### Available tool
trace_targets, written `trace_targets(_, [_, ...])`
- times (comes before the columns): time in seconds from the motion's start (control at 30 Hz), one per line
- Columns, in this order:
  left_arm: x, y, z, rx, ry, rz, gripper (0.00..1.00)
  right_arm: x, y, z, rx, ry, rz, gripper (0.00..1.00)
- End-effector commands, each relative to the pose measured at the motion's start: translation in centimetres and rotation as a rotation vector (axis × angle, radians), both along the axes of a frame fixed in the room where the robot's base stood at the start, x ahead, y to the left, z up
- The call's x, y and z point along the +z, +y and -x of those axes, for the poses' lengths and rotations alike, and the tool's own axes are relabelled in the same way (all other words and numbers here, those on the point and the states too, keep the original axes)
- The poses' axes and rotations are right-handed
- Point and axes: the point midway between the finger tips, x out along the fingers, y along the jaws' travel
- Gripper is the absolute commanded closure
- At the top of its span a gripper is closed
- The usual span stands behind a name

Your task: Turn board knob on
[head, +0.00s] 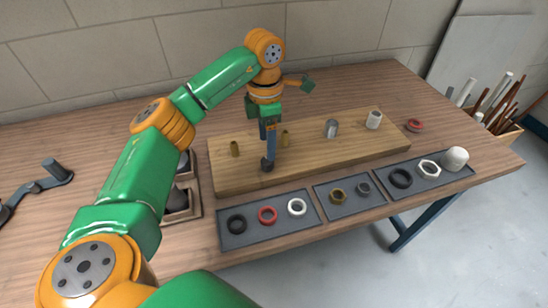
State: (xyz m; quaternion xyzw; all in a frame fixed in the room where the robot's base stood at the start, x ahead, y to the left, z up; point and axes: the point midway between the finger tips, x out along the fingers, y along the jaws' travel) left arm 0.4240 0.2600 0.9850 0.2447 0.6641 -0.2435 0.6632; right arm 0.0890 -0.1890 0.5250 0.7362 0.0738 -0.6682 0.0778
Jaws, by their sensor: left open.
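A long wooden board (360,148) lies on the workbench, with several short fittings standing on it. My left arm reaches over it and my left gripper (269,153) points down at the board's left half. The gripper is open. A small dark, rounded piece (267,164) shows right at its fingertips, near the board's front edge; it looks like the knob. The fingers partly hide it, and I cannot tell whether they touch it or which way it is turned. My right gripper is not in view.
Brass stubs (234,149) (285,139), a grey fitting (331,128) and a white fitting (373,120) stand on the board. Grey trays (330,207) with rings and nuts lie in front. A red ring (414,125) lies right. A crate (506,134) holds pipes.

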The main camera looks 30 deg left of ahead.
Motion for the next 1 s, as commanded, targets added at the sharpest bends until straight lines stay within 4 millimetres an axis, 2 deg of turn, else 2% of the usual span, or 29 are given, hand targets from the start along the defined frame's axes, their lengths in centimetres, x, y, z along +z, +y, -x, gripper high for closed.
trace_targets(0.2, [-4.0, 0.0, 0.2, -0.001, 0.005, 0.000, 0.30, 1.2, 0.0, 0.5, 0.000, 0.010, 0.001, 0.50])
trace_targets(0.3, [-5.3, -0.1, 0.1, -0.002, 0.003, 0.001, 0.30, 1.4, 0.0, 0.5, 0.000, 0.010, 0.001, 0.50])
trace_targets(0.57, [-6.1, -0.1, 0.0, -0.002, 0.000, 0.001, 0.30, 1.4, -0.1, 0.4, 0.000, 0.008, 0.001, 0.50])
trace_targets(0.6, [-6.1, -0.1, 0.0, -0.002, 0.000, 0.001, 0.32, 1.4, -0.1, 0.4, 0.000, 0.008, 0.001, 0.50])
trace_targets(0.8, [-6.0, -0.1, 0.0, -0.002, 0.000, 0.001, 0.86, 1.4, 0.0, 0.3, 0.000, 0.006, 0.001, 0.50])
trace_targets(0.87, [-6.0, -0.1, 0.0, -0.002, 0.001, 0.002, 1.00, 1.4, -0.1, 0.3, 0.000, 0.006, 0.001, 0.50])
trace_targets(1.0, [-6.0, -0.1, 0.0, -0.004, 0.001, 0.002, 1.00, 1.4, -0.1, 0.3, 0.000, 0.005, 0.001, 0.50])
